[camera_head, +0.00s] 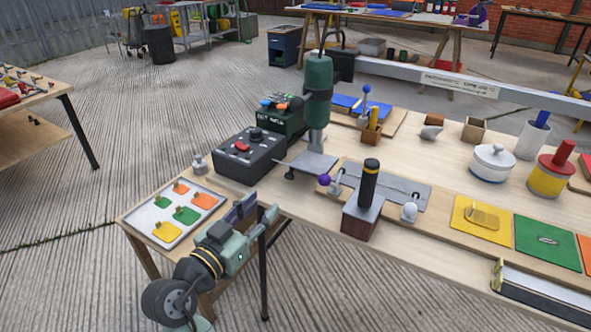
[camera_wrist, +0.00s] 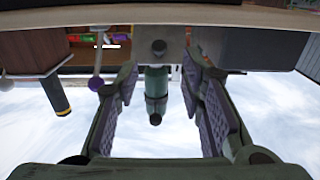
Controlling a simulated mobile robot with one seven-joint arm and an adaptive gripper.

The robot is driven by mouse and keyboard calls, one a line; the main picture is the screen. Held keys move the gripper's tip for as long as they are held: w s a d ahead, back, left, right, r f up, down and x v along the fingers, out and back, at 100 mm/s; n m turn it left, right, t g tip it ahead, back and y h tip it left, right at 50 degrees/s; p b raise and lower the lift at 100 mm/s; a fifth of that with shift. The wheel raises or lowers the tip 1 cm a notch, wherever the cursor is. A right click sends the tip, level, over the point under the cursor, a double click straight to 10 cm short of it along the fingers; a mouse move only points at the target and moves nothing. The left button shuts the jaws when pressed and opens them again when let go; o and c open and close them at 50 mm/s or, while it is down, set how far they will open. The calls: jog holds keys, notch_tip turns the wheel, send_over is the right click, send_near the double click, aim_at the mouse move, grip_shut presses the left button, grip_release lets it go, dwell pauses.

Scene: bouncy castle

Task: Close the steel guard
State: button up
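No part is clearly recognisable as the steel guard. A flat grey steel plate (camera_head: 400,192) lies on the bench beside the green drill press (camera_head: 318,85), with a purple ball knob (camera_head: 323,180) near its left end. In the wrist view, the purple knob (camera_wrist: 96,83) shows at the left on a pale rod. My gripper (camera_head: 256,208) is off the bench's front left edge, apart from the plate and knob. In the wrist view, its fingers (camera_wrist: 158,92) are spread, with nothing between them; part of the green drill press (camera_wrist: 155,85) shows beyond the gap.
A block with a black post (camera_head: 368,185) stands by the plate's front edge. A dark control box (camera_head: 248,155) and a tray of coloured cards (camera_head: 180,212) are near my gripper. A white lidded pot (camera_head: 492,162) and coloured tiles (camera_head: 480,220) are at right.

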aim_at(286, 195)
jog(key=p+x, duration=0.2)
jog(key=x, duration=0.8)
jog(key=shift+w+d, duration=0.15)
grip_shut()
dwell(0.6)
